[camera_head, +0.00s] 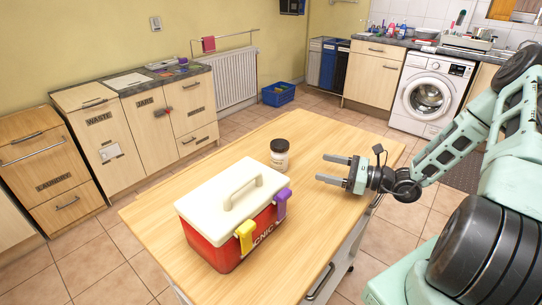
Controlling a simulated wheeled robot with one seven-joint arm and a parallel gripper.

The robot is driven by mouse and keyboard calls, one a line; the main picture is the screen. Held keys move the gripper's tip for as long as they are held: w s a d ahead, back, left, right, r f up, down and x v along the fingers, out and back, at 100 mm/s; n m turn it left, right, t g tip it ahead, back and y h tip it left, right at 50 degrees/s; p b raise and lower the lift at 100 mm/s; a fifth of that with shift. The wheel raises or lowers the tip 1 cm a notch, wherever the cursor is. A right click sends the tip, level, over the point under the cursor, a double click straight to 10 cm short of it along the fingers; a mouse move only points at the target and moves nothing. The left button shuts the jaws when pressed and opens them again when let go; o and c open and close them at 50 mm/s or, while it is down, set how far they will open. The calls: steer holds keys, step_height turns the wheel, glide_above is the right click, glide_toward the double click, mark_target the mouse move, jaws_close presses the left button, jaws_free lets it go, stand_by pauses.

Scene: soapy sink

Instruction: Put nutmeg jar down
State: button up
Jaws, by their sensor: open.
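A small jar with a dark lid and pale contents (280,155), the likely nutmeg jar, stands upright on the wooden table (340,143). It is just behind and to the right of the red picnic box. My gripper (328,168) is to the right of the jar, its two fingers pointing left toward it. The gripper is open and empty, with a clear gap between fingertips and jar. The jar's label is too small to read.
A red picnic box (208,246) with a white lid and handle stands on the table's near left part. The tabletop is clear behind and right of the jar. Drawers line the left wall; a washing machine (428,98) and counter stand at the back.

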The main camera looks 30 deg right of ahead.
mark_target(275, 153)
steer(key=shift+w+d+f+m+t, duration=0.25)
steer(key=shift+w+d+m+t, duration=0.05)
steer(key=shift+d, duration=0.05)
steer(key=shift+h, duration=0.3)
steer(key=p+x, duration=0.4)
steer(key=x, duration=1.3)
steer(key=shift+a+r+p, duration=0.1)
steer(key=shift+a+p, duration=0.05)
steer(key=shift+p, duration=0.15)
steer(key=c, duration=1.1)
steer(key=shift+c, duration=0.5)
steer(key=shift+r, duration=0.1)
